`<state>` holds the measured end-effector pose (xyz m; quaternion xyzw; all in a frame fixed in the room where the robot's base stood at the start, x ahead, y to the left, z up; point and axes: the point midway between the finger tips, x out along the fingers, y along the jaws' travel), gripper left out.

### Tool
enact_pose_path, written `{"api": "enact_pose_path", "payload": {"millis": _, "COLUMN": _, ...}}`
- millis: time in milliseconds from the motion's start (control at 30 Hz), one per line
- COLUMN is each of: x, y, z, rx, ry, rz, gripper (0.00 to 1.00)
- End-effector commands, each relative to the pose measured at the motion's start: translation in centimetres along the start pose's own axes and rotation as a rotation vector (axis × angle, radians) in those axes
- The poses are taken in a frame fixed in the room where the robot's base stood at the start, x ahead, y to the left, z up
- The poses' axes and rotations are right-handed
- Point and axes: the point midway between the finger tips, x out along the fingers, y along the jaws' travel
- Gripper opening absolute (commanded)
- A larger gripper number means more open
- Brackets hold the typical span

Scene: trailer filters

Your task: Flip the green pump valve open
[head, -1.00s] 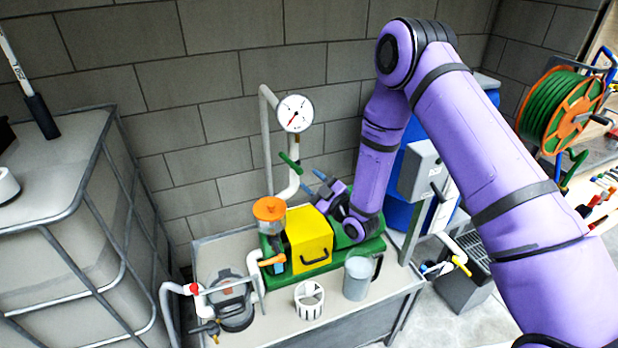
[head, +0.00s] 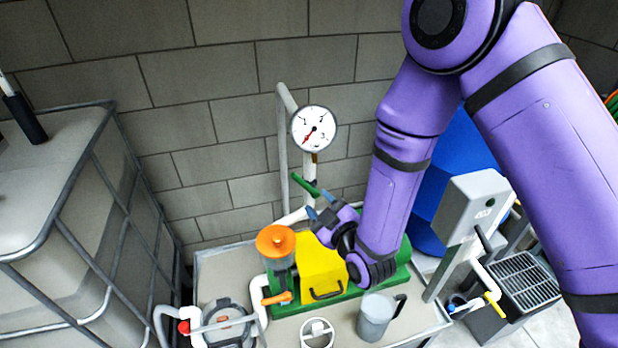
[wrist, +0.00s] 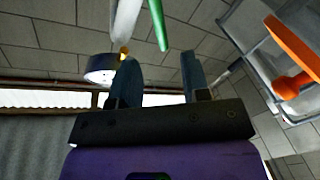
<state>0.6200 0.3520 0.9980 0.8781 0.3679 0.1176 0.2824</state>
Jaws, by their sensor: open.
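The green valve handle (head: 305,185) sticks out from the white pipe below the round gauge, tilted, in the head view. It also shows in the wrist view (wrist: 158,22) at the top, just beyond and between my fingers. My gripper (head: 312,202) is open and empty, close beside the handle, slightly below and to its right. In the wrist view my gripper (wrist: 158,80) has its two blue-grey fingers apart, with nothing between them. The picture does not show clearly whether a finger touches the handle.
The yellow pump (head: 322,272) sits on a green base, with an orange-topped filter (head: 275,242) to its left. A gauge (head: 313,128) stands above the valve. A grey jug (head: 376,316) and white basket stand in front. An orange handle (wrist: 290,60) shows in the wrist view.

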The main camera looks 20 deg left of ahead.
Motion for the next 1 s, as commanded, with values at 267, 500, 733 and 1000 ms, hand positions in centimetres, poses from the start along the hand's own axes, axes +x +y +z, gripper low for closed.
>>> {"api": "enact_pose_path", "payload": {"millis": 267, "x": 5.0, "y": 0.1, "z": 0.0, "rx": 0.0, "ry": 0.003, "rz": 0.003, "gripper": 0.43}}
{"api": "enact_pose_path", "payload": {"millis": 500, "x": 8.2, "y": 0.1, "z": 0.0, "rx": 0.001, "ry": 0.001, "rz": 0.002, "gripper": 0.43}}
{"api": "enact_pose_path", "payload": {"millis": 733, "x": 9.3, "y": 0.1, "z": 0.0, "rx": 0.0, "ry": 0.001, "rz": 0.002, "gripper": 0.43}}
{"api": "enact_pose_path", "payload": {"millis": 1000, "x": 9.3, "y": 0.1, "z": 0.0, "rx": 0.0, "ry": 0.001, "rz": 0.002, "gripper": 0.34}}
